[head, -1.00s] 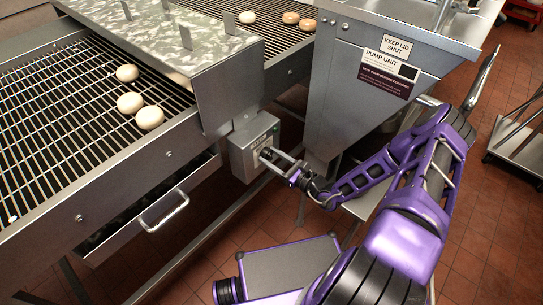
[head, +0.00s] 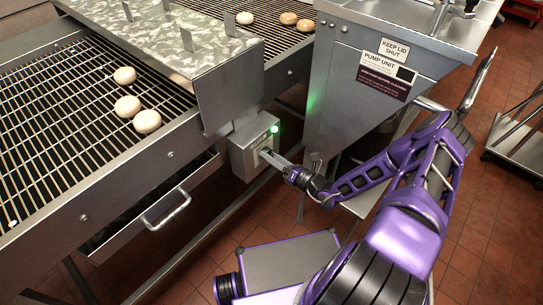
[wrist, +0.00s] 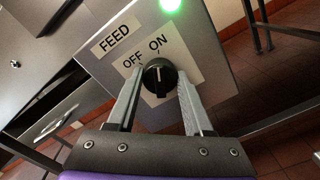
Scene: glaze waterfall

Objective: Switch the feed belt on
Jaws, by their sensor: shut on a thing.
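The feed switch box (head: 240,158) is a grey metal box under the belt's side rail. In the wrist view its face carries a FEED label (wrist: 114,39) and OFF and ON labels above a black rotary knob (wrist: 159,80). The knob's white mark points up toward ON. A green lamp (wrist: 170,4) on the box glows; it also shows in the head view (head: 274,129). My gripper (head: 267,155) is shut on the knob, one finger on each side. In the head view the fingers hide the knob.
The slatted feed belt (head: 60,130) carries several round dough pieces (head: 147,121). A drawer handle (head: 166,210) juts out below it. The grey pump unit (head: 345,95) stands close to the right of the box. A trolley (head: 522,150) stands at the far right.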

